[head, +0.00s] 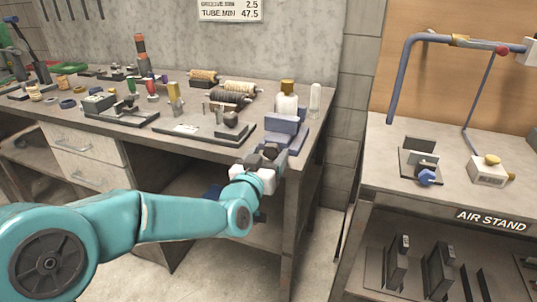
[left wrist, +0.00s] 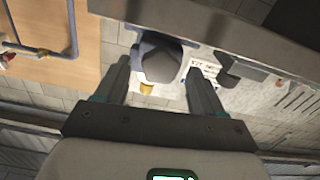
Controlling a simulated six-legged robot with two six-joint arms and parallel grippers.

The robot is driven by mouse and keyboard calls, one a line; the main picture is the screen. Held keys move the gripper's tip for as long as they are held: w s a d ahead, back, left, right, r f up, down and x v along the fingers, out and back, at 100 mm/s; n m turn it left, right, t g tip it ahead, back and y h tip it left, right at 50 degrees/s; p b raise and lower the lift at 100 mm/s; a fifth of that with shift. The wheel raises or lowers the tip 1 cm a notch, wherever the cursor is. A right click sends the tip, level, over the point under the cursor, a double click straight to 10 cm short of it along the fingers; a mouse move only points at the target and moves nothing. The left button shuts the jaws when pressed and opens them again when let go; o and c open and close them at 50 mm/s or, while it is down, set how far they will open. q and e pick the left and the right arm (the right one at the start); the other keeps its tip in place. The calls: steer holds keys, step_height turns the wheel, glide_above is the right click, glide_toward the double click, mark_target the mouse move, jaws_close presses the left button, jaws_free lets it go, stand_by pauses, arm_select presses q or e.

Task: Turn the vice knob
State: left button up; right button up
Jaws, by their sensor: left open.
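The blue-grey vice (head: 284,128) sits at the front right corner of the workbench. Its dark faceted knob (head: 270,151) faces me at the bench's front edge. My left gripper (head: 264,168) is right in front of the knob, and its fingers are small and partly hidden there. In the left wrist view the knob (left wrist: 160,62) shows between the two spread fingers of my left gripper (left wrist: 160,80), with the left finger closer to it. I cannot tell whether either finger touches it. My right gripper is not in view.
The workbench (head: 185,140) holds several small tools, spools and a gold-capped bottle (head: 287,102) behind the vice. A second table marked AIR STAND (head: 490,220) stands to the right, with a blue-knobbed fixture (head: 426,176). A floor gap separates the two.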

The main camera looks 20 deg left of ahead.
arm_select(q)
steer(key=shift+w, duration=0.4)
steer(key=c, duration=1.1)
steer(key=shift+o, duration=0.2)
steer(key=shift+f+m+b, duration=0.1)
steer(key=shift+m+b, duration=0.25)
steer(key=shift+m, duration=0.45)
steer(key=m, duration=0.4)
steer(key=o, duration=1.1)
steer(key=shift+c, duration=0.2)
steer(key=shift+s, duration=0.15)
